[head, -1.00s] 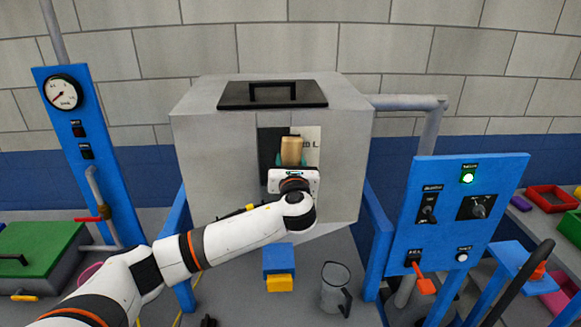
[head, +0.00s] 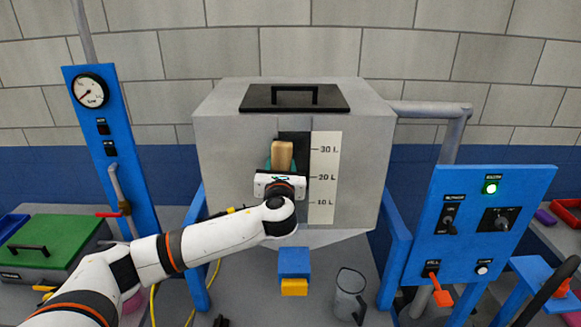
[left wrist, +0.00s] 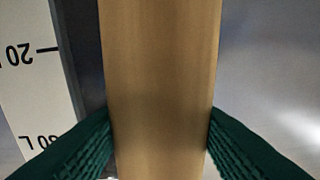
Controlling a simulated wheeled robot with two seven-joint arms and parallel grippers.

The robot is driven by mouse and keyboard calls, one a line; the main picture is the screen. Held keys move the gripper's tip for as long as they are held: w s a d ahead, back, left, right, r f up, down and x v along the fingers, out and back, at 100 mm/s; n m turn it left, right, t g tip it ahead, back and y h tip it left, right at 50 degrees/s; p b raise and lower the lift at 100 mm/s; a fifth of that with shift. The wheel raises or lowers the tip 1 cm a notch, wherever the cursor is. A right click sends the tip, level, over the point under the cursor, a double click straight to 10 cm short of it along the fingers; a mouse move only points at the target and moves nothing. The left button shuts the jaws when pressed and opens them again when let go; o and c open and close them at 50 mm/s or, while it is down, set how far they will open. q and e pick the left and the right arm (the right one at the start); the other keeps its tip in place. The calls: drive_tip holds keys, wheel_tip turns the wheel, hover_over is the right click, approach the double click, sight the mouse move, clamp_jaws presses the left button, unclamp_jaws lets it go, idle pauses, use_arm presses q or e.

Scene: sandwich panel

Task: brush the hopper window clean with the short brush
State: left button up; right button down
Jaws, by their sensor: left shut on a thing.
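The grey hopper (head: 230,160) stands in the middle of the head view. Its window (head: 298,136) is a narrow dark upright strip in the front face, with a white scale marked in litres (head: 326,185) along its right side. My left gripper (head: 282,168) is shut on the pale wooden handle of the short brush (head: 283,154), in front of the window's left edge. In the left wrist view the handle (left wrist: 160,80) stands between the green finger pads. The bristles are hidden, so I cannot tell if they touch the window. The lower window is mostly covered by my gripper. My right gripper is out of view.
A black-handled lid (head: 294,98) tops the hopper. A blue control panel (head: 470,245) stands at right, and a gauge post (head: 110,150) at left. Below are a blue and yellow block (head: 294,263) and a grey jug (head: 349,295).

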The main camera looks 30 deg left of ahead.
use_arm(q)
drive_tip(key=shift+s+a, duration=0.2)
drive_tip(key=shift+a, duration=0.1)
drive_tip(key=shift+d, duration=0.15)
drive_tip(key=shift+v, duration=2.9)
drive_tip(key=shift+s, duration=0.1)
drive_tip(key=shift+v, duration=1.45)
